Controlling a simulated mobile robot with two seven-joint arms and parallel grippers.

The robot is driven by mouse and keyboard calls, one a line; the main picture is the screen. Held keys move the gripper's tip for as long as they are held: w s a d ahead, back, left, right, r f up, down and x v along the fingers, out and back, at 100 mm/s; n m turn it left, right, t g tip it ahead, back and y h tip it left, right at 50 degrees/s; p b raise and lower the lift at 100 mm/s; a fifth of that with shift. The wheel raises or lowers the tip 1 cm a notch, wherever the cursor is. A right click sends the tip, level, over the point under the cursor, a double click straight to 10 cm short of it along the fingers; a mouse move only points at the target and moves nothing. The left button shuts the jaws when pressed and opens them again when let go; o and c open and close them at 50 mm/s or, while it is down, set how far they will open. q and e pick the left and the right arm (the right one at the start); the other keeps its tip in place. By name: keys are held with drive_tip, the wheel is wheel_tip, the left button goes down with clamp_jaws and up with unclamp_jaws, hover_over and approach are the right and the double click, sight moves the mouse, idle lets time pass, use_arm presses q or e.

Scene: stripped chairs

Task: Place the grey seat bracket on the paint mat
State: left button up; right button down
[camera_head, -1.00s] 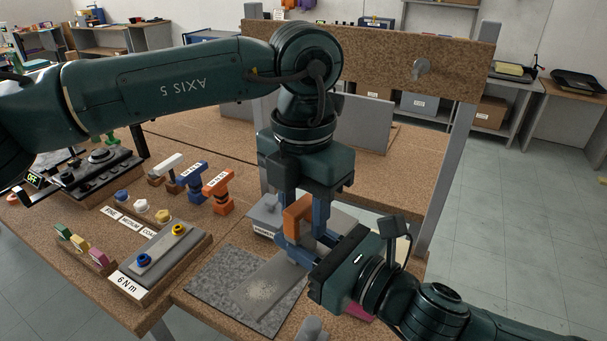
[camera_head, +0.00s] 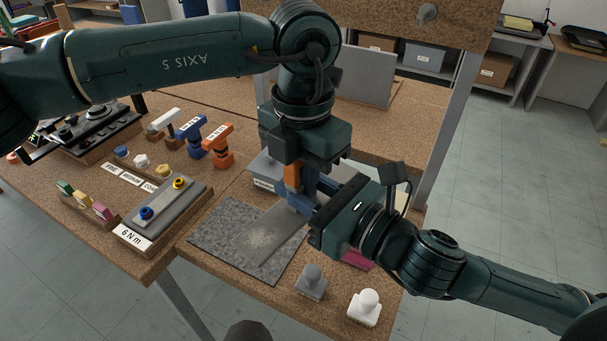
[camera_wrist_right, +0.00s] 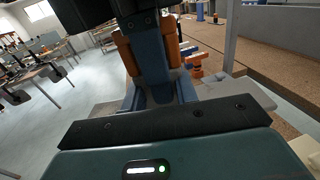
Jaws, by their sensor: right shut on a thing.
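The grey seat bracket (camera_head: 265,236), a flat plate with a pale speckled patch, lies over the right part of the dark speckled paint mat (camera_head: 213,229) in the head view. Whether it touches the mat is unclear. My right gripper (camera_head: 300,203) is shut on the bracket's far right end. In the right wrist view the bracket (camera_wrist_right: 245,92) shows beyond the gripper body. My left gripper (camera_head: 305,182) points down just above and behind the right one. An orange piece (camera_head: 292,176) is at its fingers. The fingertips are mostly hidden, so its opening is unclear.
Grey (camera_head: 312,280) and white (camera_head: 366,306) knobbed blocks stand near the front edge. A grey box (camera_head: 264,170) is behind the mat. The 6 Nm fixture (camera_head: 163,213) is left of it. A post (camera_head: 447,140) rises at right. The mat's left part is bare.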

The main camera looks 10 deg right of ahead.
idle(0.4)
drive_tip(key=c, duration=1)
unclamp_jaws()
